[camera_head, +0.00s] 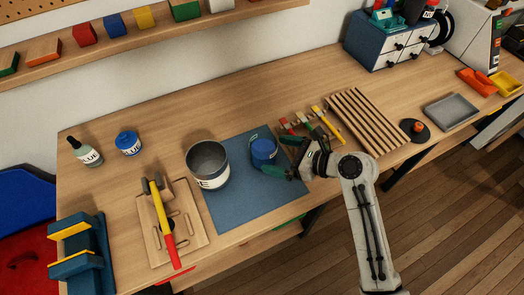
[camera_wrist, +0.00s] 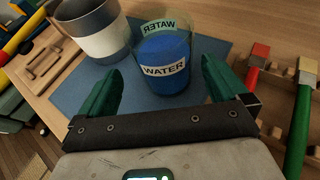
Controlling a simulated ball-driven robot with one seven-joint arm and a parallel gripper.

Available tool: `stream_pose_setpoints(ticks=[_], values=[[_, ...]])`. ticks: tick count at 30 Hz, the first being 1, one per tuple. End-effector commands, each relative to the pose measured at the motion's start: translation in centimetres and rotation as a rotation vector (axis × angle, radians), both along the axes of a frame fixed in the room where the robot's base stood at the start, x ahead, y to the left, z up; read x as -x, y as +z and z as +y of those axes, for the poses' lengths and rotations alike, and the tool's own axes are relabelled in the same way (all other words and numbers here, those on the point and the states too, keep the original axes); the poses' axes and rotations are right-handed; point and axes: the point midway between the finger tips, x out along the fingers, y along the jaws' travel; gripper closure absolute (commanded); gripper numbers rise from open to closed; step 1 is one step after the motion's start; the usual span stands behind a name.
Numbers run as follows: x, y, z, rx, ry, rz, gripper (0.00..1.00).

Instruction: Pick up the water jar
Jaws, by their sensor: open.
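The water jar (camera_wrist: 166,78) is a clear jar with blue contents and a white WATER label. It stands upright on a blue mat (camera_head: 239,207), and it also shows in the head view (camera_head: 263,150). My gripper (camera_wrist: 160,90) is open, with its green fingers apart. In the wrist view the jar appears ahead of and between the two fingers. In the head view my gripper (camera_head: 273,155) is at the jar's right side, with a finger near the jar. I cannot tell whether a finger touches it.
A grey metal can (camera_head: 207,165) stands left of the jar on the mat. Tools in a wooden rack (camera_wrist: 300,100) and a slatted board (camera_head: 365,120) lie to the right. A wooden board (camera_head: 172,228) with a hammer is at left. The mat's front is clear.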

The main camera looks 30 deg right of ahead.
Motion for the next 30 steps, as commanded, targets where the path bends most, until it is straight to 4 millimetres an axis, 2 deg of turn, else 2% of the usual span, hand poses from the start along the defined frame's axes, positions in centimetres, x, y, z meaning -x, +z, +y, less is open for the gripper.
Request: stream_pose_setpoints(ticks=[5, 16, 25, 30], values=[[-0.8, -0.5, 0.6, 0.001, 0.001, 0.0, 0.0], [-4.5, -2.3, 2.7, 0.003, 0.002, 0.0, 0.0], [-4.7, -2.5, 2.9, 0.003, 0.001, 0.0, 0.0], [-4.7, -2.5, 2.9, 0.003, 0.001, 0.0, 0.16]])
